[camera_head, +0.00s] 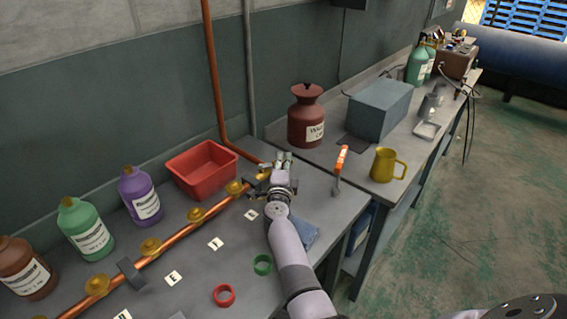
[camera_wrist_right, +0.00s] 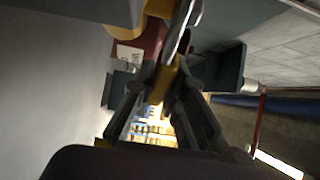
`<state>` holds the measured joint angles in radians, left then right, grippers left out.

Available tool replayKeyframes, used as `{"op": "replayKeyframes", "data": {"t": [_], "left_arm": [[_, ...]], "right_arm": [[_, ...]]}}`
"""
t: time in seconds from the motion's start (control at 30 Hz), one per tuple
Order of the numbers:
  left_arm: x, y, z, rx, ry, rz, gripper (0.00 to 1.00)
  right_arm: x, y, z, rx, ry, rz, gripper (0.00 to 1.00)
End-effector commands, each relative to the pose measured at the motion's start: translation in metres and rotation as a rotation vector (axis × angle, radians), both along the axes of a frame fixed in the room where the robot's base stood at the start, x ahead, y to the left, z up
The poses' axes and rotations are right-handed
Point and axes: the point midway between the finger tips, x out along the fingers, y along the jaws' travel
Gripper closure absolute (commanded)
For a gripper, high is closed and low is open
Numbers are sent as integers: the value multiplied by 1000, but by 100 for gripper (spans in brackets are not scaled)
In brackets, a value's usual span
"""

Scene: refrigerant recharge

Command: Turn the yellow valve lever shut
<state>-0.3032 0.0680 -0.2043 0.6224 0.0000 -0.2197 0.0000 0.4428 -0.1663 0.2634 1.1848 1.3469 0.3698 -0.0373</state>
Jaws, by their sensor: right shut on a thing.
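A copper pipe (camera_head: 176,231) with several brass-yellow fittings (camera_head: 195,214) runs diagonally across the near bench. My right gripper (camera_head: 272,172) is at the pipe's far end, beside the last fittings. In the right wrist view, a yellow piece (camera_wrist_right: 161,82), which looks like the valve lever, lies between the two dark fingers of my right gripper (camera_wrist_right: 165,78). The gripper is shut on it. In the head view the hand hides this lever, so its angle to the pipe cannot be told. My left gripper is not in view.
A red bin (camera_head: 203,172) stands behind the pipe. Purple (camera_head: 139,195), green (camera_head: 85,230) and brown (camera_head: 27,268) bottles stand at left. Green (camera_head: 262,265) and red (camera_head: 224,295) rings, letter cards and a blue cloth (camera_head: 303,234) lie near my arm. A dark-red can (camera_head: 306,117) stands beyond.

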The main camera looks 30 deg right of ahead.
Motion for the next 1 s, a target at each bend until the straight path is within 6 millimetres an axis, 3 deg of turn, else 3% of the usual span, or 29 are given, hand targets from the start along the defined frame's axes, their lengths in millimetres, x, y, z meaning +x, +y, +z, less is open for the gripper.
{"op": "replayKeyframes", "data": {"t": [0.17, 0.2, 0.5, 1.0], "left_arm": [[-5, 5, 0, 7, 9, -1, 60], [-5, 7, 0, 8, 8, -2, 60], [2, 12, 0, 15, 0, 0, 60], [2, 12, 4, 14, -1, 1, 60]], "right_arm": [[1, 1, 3, 0, -5, 3, 100], [1, 1, 3, 0, -5, 3, 87], [1, 0, 2, -1, -3, 2, 67], [2, -1, 2, -1, 0, 67, 67]]}}
